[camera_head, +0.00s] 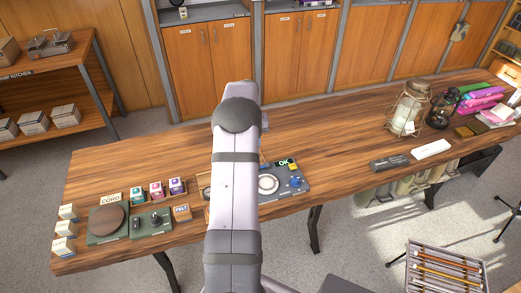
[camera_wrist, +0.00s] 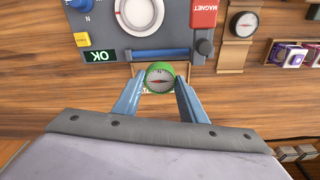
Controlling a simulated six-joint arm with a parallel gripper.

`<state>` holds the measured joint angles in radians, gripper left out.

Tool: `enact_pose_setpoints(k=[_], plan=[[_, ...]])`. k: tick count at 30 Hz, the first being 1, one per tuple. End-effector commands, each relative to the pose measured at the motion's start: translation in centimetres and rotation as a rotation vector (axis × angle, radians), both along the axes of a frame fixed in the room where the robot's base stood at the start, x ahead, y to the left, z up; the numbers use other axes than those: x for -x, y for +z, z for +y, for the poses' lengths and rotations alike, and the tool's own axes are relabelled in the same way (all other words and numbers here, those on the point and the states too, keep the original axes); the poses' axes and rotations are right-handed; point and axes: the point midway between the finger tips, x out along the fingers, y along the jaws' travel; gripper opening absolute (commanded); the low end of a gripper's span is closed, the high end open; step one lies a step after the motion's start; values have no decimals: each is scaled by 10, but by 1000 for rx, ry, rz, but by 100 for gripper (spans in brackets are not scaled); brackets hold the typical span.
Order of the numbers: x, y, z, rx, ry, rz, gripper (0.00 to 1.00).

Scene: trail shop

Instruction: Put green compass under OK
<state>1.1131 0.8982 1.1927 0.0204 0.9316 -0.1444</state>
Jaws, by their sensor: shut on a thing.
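The green compass (camera_wrist: 160,70), a round green rim with a white face and a red needle, is between the fingertips of my gripper (camera_wrist: 160,88), which is shut on it. It is just outside the edge of a grey device (camera_wrist: 112,30), beside a blue bar (camera_wrist: 150,54). The green-on-black OK sign (camera_wrist: 99,56) appears upside down at that device's edge, to the left of the compass. In the head view the OK sign (camera_head: 286,162) is right of my arm; my arm hides the gripper and compass there.
A red MAGNET block (camera_wrist: 204,12) and a second compass (camera_wrist: 243,24) are to the right. A lantern (camera_head: 409,108) stands farther right on the table, with clear wood between.

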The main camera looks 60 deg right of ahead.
Motion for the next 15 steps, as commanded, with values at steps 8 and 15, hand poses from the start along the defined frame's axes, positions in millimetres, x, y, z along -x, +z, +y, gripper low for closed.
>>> enact_pose_setpoints(k=[8, 15], plan=[[-47, -22, -6, 2, 3, 1, 12], [-57, -29, -6, 2, 0, 1, 12]])
